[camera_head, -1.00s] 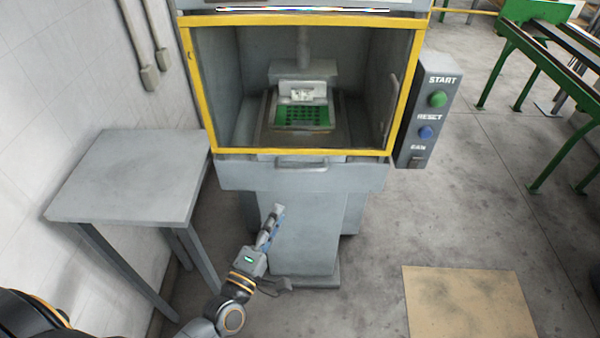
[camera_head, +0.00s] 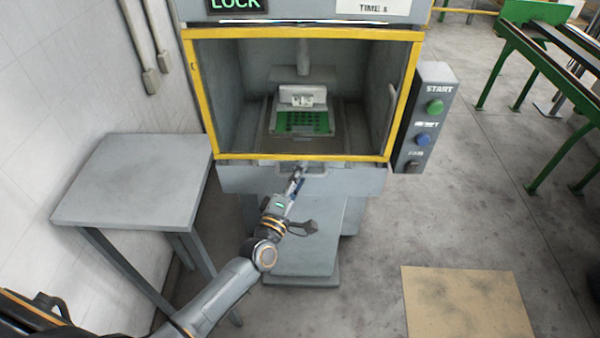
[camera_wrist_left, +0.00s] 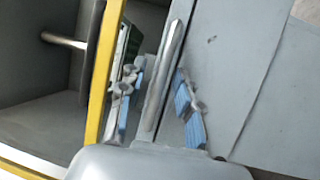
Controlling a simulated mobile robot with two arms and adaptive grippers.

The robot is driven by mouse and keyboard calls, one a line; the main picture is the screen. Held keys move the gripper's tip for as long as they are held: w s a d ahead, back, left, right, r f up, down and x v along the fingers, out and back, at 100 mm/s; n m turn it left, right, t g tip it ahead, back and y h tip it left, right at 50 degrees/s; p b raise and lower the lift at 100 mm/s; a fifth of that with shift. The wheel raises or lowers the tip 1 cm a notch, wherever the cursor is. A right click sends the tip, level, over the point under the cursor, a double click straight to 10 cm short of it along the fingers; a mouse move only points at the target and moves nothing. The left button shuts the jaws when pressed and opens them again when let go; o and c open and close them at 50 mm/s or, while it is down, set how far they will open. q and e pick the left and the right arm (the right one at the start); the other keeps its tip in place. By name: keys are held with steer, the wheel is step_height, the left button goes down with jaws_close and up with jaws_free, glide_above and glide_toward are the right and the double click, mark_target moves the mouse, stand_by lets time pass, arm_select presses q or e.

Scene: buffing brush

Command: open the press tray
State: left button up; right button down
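The press tray is a grey drawer front (camera_head: 350,181) below the yellow-framed opening of the press; it appears closed. Its metal bar handle (camera_wrist_left: 170,55) shows in the left wrist view. My left gripper (camera_head: 298,174) is at the handle in the head view, partly covering it. In the left wrist view my left gripper (camera_wrist_left: 157,92) is open, with one blue-padded finger on each side of the bar. Gaps show beside the bar, so the fingers are not clamped on it. My right gripper is not in view.
A green board (camera_head: 303,122) sits inside the press chamber. A control box (camera_head: 425,115) with buttons is on the press's right side. A grey table (camera_head: 130,180) stands left of the press. The floor in front right is clear apart from a tan mat (camera_head: 465,300).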

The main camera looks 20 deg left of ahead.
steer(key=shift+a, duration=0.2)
arm_select(q)
jaws_close()
